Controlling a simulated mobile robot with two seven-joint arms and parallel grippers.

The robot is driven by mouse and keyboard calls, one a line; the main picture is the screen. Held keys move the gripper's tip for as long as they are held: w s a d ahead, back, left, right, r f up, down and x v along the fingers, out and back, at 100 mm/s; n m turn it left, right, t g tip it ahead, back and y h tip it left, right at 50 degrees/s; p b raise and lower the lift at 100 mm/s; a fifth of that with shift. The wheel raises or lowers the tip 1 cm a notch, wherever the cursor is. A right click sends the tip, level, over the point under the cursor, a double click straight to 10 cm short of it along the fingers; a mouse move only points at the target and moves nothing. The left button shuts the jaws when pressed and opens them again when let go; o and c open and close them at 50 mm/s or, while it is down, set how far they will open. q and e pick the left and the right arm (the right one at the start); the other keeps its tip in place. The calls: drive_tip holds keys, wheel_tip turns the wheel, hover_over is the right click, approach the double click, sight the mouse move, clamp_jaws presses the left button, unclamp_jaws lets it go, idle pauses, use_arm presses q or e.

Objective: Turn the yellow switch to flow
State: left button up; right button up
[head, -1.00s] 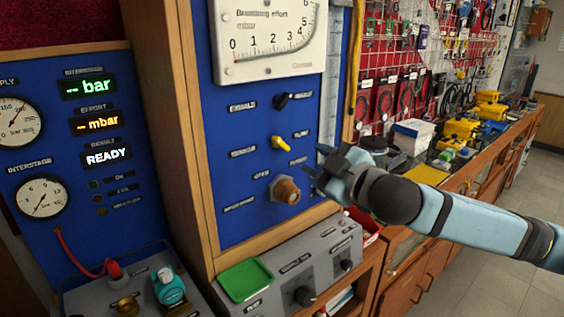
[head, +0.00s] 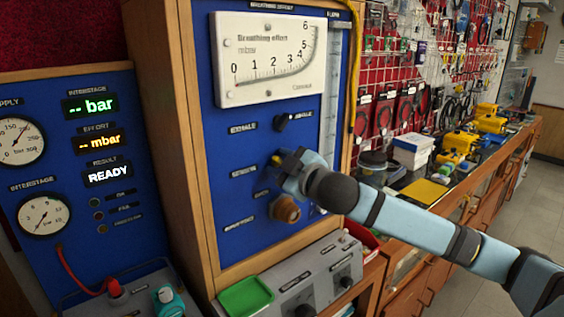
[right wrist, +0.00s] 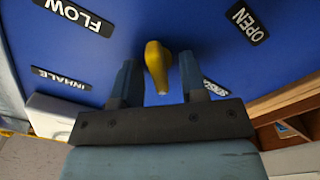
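The yellow switch (head: 276,160) is on the blue panel, mostly hidden by my right gripper in the head view. In the right wrist view the yellow switch (right wrist: 157,66) stands between the two fingers of my right gripper (right wrist: 160,82), with a gap on each side. The gripper is open and faces the panel; in the head view my right gripper (head: 284,162) is right at the switch. A FLOW label (right wrist: 75,15) appears upside down at the upper left of the wrist view. My left gripper is not in view.
A black knob (head: 281,122) sits above the switch and a brown round fitting (head: 286,209) below it. An OPEN label (right wrist: 246,20) shows in the wrist view. A grey control box (head: 315,275) with a green tray (head: 245,297) stands below the panel.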

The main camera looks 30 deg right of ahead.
clamp_jaws()
